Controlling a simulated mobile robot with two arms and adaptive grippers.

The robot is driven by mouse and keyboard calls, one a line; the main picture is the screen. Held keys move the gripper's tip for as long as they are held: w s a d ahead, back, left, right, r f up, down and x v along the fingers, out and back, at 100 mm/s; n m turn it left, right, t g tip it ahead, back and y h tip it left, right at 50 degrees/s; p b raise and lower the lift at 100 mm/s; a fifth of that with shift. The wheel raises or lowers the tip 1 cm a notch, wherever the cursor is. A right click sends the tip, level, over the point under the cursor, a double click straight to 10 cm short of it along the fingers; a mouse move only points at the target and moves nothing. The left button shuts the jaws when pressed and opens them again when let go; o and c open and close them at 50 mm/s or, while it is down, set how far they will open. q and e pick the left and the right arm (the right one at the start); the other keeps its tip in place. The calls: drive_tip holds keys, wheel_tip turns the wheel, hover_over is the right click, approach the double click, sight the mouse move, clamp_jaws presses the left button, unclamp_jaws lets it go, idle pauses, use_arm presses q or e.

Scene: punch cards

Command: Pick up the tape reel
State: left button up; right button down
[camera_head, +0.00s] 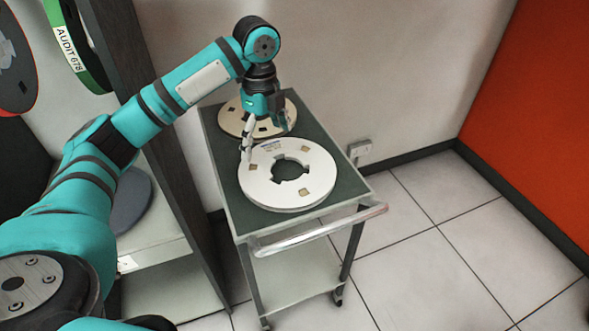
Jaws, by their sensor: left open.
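A white tape reel (262,185) with a dark notched hub hole lies flat on the near part of a cart's dark top. A beige reel (232,122) lies flat behind it, partly hidden by my left gripper. My left gripper (267,136) points down, open and empty, at the far edge of the white reel, between the two reels. One finger is by the white reel's far-left rim; I cannot tell whether it touches. My right gripper is not in view.
The cart (357,190) has a front handle bar (320,230) and stands by the wall. At left, a dark cabinet (165,120) holds a green-edged reel labelled "AUDIT 678" (80,45), a red-edged reel (18,65) and a grey disc (133,200). The tiled floor at right is clear.

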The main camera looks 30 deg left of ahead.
sight(267, 189)
use_arm(q)
drive_tip(key=f, duration=0.4)
drive_tip(key=s+f, duration=0.1)
drive_tip(key=f, duration=0.2)
drive_tip(key=shift+s, duration=0.1)
drive_tip(key=shift+f, duration=0.85)
wheel_tip(267, 189, down, 2)
drive_tip(key=shift+f, duration=0.1)
drive_tip(key=shift+f+p, duration=0.3)
drive_tip(key=f, duration=0.3)
drive_tip(key=shift+w+a+f, duration=0.2)
drive_tip(key=shift+w+f, duration=0.1)
drive_tip(key=shift+f, duration=0.45)
drive_tip(key=c, duration=1.6)
drive_tip(key=shift+o, duration=0.2)
drive_tip(key=shift+w+r, duration=0.1)
drive_tip(key=shift+r, duration=0.05)
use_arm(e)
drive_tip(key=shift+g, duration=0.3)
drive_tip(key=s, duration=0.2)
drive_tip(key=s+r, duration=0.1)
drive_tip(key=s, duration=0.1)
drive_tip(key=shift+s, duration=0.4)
